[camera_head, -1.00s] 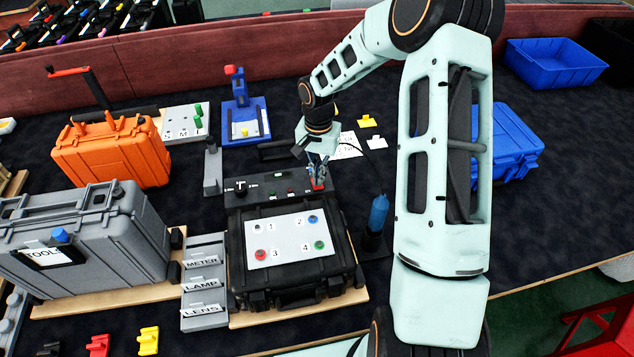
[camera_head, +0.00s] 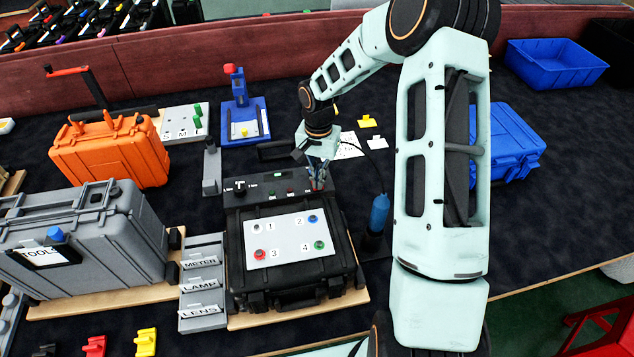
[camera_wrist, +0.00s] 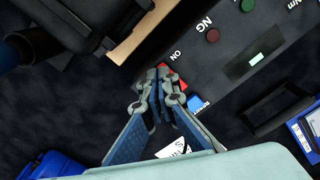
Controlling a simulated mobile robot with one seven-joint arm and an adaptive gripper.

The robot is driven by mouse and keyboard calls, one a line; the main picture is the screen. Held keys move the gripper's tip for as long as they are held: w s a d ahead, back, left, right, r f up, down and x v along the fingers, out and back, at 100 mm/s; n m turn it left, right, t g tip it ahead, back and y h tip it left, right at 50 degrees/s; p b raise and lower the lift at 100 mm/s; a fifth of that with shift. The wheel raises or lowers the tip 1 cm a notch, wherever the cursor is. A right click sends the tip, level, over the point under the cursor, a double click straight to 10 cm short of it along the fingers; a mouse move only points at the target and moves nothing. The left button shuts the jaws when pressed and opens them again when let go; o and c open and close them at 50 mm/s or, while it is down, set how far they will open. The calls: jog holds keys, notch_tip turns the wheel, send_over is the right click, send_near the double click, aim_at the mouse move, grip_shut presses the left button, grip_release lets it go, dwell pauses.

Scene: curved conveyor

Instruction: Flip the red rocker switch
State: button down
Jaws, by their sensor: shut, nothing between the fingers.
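The red rocker switch (camera_wrist: 174,72) sits near the end of the dark control panel (camera_wrist: 225,60), beside an "ON" mark. In the wrist view my gripper's shut fingertips (camera_wrist: 163,76) overlap it and hide most of it. In the head view my gripper (camera_head: 318,186) points down at the right end of the panel (camera_head: 238,198) with nothing held. The fingertips look at or very close to the switch; I cannot tell whether they touch or which way the rocker is tilted.
A black case with a numbered white plate (camera_head: 262,241) stands in front. A blue-handled tool (camera_head: 379,212) stands upright to the right. A blue fixture (camera_head: 243,125) stands behind.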

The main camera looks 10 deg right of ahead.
jog(key=shift+r+p, duration=2)
jog(key=shift+r, duration=1.5)
jog(key=shift+f, duration=0.1)
